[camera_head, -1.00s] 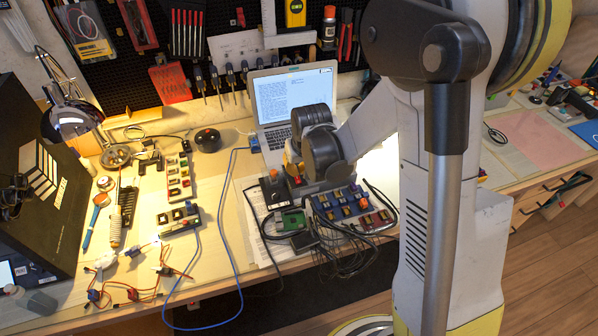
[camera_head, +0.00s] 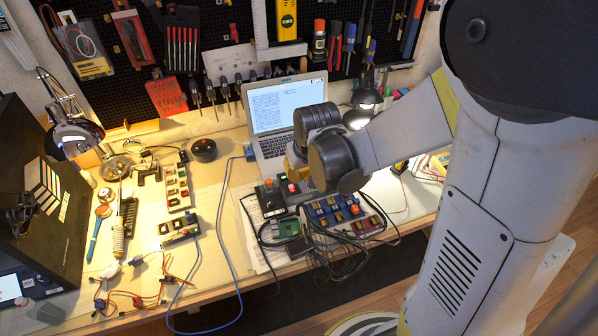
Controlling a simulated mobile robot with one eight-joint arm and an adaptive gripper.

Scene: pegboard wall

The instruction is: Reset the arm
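My arm fills the right side of the head view, with its upper link running down to the bottom right. Its forearm reaches left to a dark round wrist joint (camera_head: 332,160) over the workbench, in front of the laptop (camera_head: 287,112). My gripper's fingers are hidden behind the wrist and forearm, so I cannot tell whether it is open or shut, or whether it holds anything.
The workbench (camera_head: 215,232) carries a blue board of switches (camera_head: 334,211), loose black cables, a lit lamp (camera_head: 75,135) and a dark box (camera_head: 45,200) at left. A pegboard of tools (camera_head: 222,32) stands behind. Wooden floor (camera_head: 375,300) shows in front.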

